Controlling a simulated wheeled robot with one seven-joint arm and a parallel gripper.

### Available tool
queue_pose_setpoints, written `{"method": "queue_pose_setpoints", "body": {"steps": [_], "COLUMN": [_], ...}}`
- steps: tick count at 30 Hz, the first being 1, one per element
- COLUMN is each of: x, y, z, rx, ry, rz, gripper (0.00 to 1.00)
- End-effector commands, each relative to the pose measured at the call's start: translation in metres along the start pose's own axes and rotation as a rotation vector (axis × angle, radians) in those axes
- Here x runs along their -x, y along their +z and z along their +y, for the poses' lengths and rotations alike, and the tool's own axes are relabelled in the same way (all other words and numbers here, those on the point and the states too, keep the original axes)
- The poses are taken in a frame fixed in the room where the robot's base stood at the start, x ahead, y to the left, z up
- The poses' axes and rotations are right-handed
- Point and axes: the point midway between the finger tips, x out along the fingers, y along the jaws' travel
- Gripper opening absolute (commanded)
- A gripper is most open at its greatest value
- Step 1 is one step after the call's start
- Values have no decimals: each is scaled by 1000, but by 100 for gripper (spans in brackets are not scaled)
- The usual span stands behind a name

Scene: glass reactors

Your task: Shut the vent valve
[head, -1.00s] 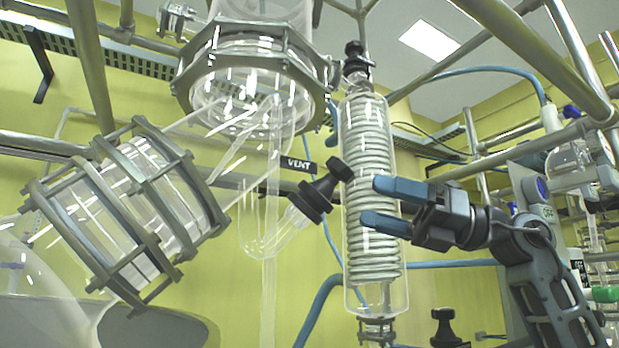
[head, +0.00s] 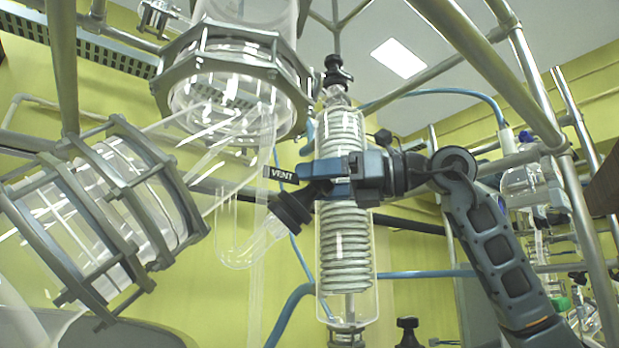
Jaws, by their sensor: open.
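The vent valve (head: 291,209) has a black ribbed knob on a slanted glass side arm, below a black "VENT" label (head: 281,174). My gripper (head: 312,182) comes in from the right with its blue fingers at the knob's upper right end. The jaws are open. The knob's outer tip is partly hidden by the fingers, so I cannot tell whether they touch it or straddle it.
A coiled glass condenser (head: 345,245) stands behind my gripper. A glass vessel in a metal clamp ring (head: 235,85) is above left, and a clamped glass cylinder (head: 100,225) is at left. Metal frame pipes (head: 490,65) cross the upper right.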

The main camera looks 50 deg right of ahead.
Motion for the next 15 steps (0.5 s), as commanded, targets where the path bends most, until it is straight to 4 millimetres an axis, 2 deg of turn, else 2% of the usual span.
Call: {"method": "queue_pose_setpoints", "body": {"steps": [6,14,15], "x": [-15,-16,-16], "y": [0,0,0], "z": [0,0,0], "rx": [0,0,0], "ry": [0,0,0], "rz": [0,0,0], "gripper": [78,78,74]}}
